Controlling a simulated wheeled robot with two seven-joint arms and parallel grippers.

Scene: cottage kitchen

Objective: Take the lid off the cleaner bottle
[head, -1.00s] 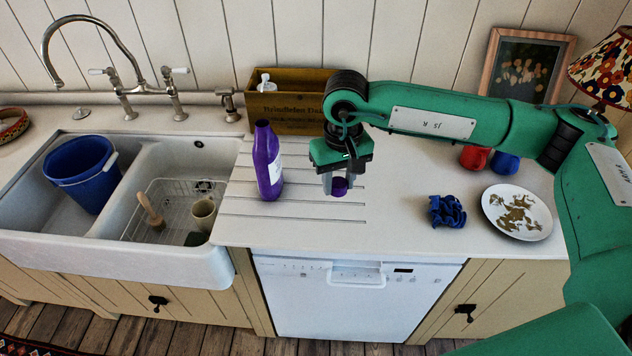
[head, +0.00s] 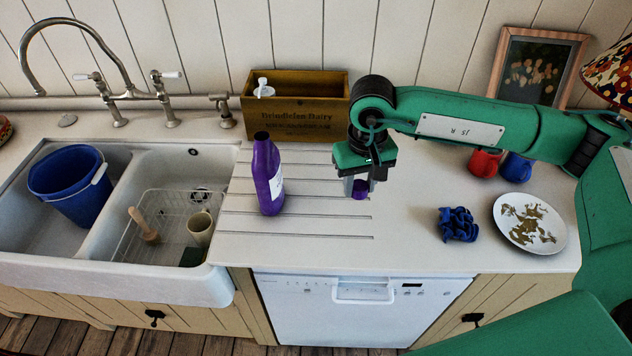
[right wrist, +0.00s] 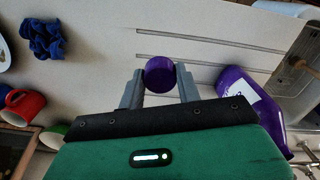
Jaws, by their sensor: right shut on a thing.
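The purple cleaner bottle (head: 268,176) stands upright on the grooved drainboard just right of the sink, with a dark opening at its top and a white label. My right gripper (head: 359,189) is shut on the purple lid (head: 360,190), to the right of the bottle and apart from it. In the right wrist view the lid (right wrist: 160,73) sits between the two grey fingertips (right wrist: 160,82), and the bottle (right wrist: 252,105) shows at the right. My left gripper is not in view.
A wooden box (head: 296,108) stands behind the bottle. A crumpled blue cloth (head: 457,224), a plate (head: 529,222) and red (head: 484,163) and blue (head: 517,167) mugs lie to the right. The sink with a blue bucket (head: 70,186) is at the left. The counter front is clear.

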